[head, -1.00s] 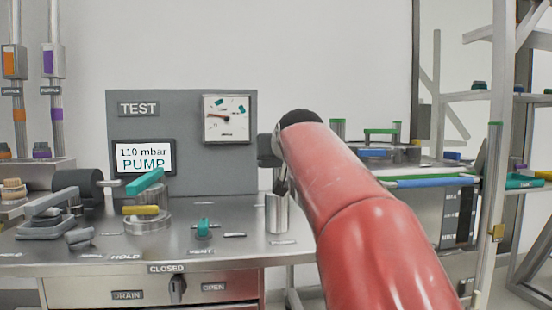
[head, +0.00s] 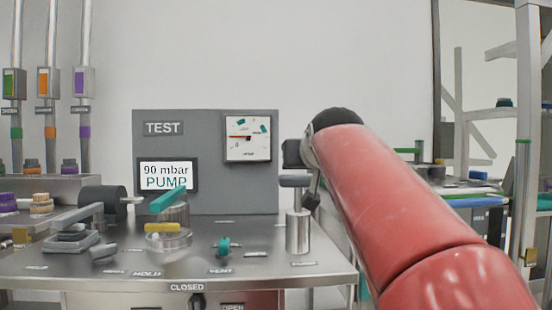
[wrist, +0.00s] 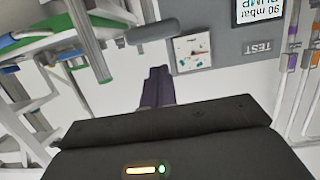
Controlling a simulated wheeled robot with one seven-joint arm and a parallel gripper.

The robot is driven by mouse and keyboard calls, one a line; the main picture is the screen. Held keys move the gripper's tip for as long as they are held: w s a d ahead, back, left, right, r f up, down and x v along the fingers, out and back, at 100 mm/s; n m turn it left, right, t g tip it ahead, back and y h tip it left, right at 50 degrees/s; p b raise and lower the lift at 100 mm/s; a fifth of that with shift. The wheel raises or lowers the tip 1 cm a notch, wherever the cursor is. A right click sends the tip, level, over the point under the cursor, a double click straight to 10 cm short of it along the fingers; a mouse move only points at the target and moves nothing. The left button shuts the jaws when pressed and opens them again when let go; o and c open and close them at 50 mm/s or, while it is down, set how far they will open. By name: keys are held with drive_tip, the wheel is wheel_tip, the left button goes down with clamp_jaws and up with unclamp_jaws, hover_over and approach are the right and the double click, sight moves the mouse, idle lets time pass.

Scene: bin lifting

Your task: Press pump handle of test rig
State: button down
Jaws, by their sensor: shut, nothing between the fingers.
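The test rig's pump shows in the head view as an upright metal cylinder (head: 299,232) with a grey rounded handle (head: 295,181) above it, right of the gauge panel. A grey rounded bar in the wrist view (wrist: 152,32) looks like the same handle. My gripper (wrist: 158,72) shows at the middle of the wrist view, its dark fingers together and empty, apart from the bar in the picture. In the head view my red arm hides most of the gripper. Whether it touches the handle cannot be told. The display (head: 167,175) reads 90 mbar PUMP.
The grey TEST panel (head: 206,195) carries a dial gauge (head: 248,138). Left on the metal bench (head: 60,265) are a teal lever (head: 168,201), a yellow bar and a clamp. A teal VENT knob (head: 222,245) stands before the panel. A rack stands at the right.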

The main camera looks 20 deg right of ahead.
drive_tip(key=r, duration=0.1)
drive_tip(key=r+p, duration=0.1)
drive_tip(key=r, duration=0.2)
drive_tip(key=shift+w+d+r, duration=0.2)
drive_tip(key=shift+w+d, duration=0.05)
drive_tip(key=p, duration=0.2)
hover_over(298, 176)
wheel_tip(298, 176, down, 2)
drive_tip(key=shift+w+f, duration=0.1)
drive_tip(key=shift+f, duration=0.1)
wheel_tip(298, 176, down, 3)
drive_tip(key=shift+r+b, duration=0.1)
drive_tip(key=shift+b, duration=0.3)
drive_tip(key=shift+f, duration=0.6)
drive_tip(key=shift+f, duration=0.1)
